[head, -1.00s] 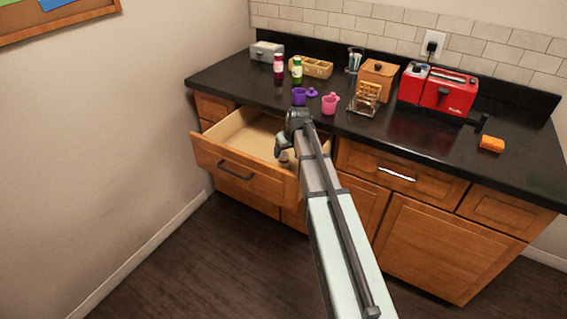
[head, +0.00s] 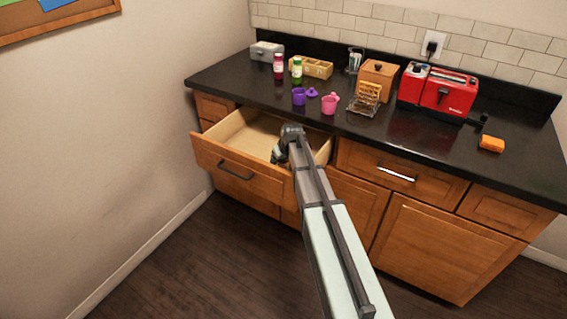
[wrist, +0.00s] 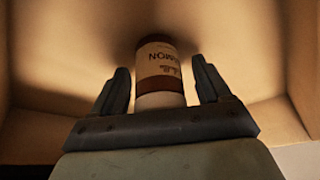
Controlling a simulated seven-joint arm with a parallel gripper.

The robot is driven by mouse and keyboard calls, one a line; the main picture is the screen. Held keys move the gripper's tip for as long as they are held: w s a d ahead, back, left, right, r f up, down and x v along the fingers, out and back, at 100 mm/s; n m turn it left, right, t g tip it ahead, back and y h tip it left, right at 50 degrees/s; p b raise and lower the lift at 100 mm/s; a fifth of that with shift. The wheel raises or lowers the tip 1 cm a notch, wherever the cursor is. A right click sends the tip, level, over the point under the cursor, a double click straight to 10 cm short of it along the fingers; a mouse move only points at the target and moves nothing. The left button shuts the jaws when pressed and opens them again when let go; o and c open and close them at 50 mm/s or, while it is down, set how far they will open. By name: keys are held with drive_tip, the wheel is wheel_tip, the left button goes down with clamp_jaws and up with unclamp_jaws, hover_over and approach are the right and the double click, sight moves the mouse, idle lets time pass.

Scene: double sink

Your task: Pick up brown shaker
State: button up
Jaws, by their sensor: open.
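The brown shaker (wrist: 160,75) shows in the wrist view as a small cylinder with a brown band, a pale label with dark lettering and a white end. It is in the open drawer (head: 240,178). My gripper (wrist: 160,88) is open, with one finger on each side of the shaker. Small gaps show between the fingers and the shaker, so it is not gripped. In the head view my gripper (head: 278,155) is down inside the drawer's right part, and my arm hides the shaker there.
The drawer's wooden walls surround my gripper closely. On the black counter (head: 230,82) above stand a purple cup (head: 298,97), a pink cup (head: 329,104), a red bottle (head: 279,67), a green bottle (head: 297,70), a toast rack (head: 365,98) and a red toaster (head: 448,92).

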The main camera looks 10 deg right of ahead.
drive_tip(key=c, duration=1.1)
drive_tip(key=shift+r, duration=0.1)
wheel_tip(320, 180, up, 9)
drive_tip(key=shift+f, duration=0.2)
drive_tip(key=shift+s+r, duration=0.25)
drive_tip(key=shift+r, duration=0.3)
drive_tip(key=s+a+r+m+g+h, duration=0.1)
drive_tip(key=s+r+m+h, duration=0.2)
drive_tip(key=s+r, duration=0.45)
drive_tip(key=s+a+r+m+h, duration=0.2)
drive_tip(key=s+r+h, duration=0.1)
drive_tip(key=s+r, duration=0.5)
drive_tip(key=w+d+r+n+t, duration=0.1)
drive_tip(key=w+d, duration=0.4)
drive_tip(key=w, duration=0.6)
drive_tip(key=w+d+r+n, duration=0.2)
drive_tip(key=w+d, duration=0.4)
drive_tip(key=w, duration=0.5)
drive_tip(key=w+d+r+n+t+h, duration=0.1)
drive_tip(key=w+d+n, duration=0.2)
drive_tip(key=w, duration=0.8)
drive_tip(key=shift+w+d+r+n+t, duration=0.1)
drive_tip(key=shift+d+n+t, duration=0.05)
drive_tip(key=shift+d, duration=0.45)
drive_tip(key=shift+w+d+r+n+t, duration=0.1)
drive_tip(key=shift+d+n+t, duration=0.05)
drive_tip(key=shift+d, duration=0.4)
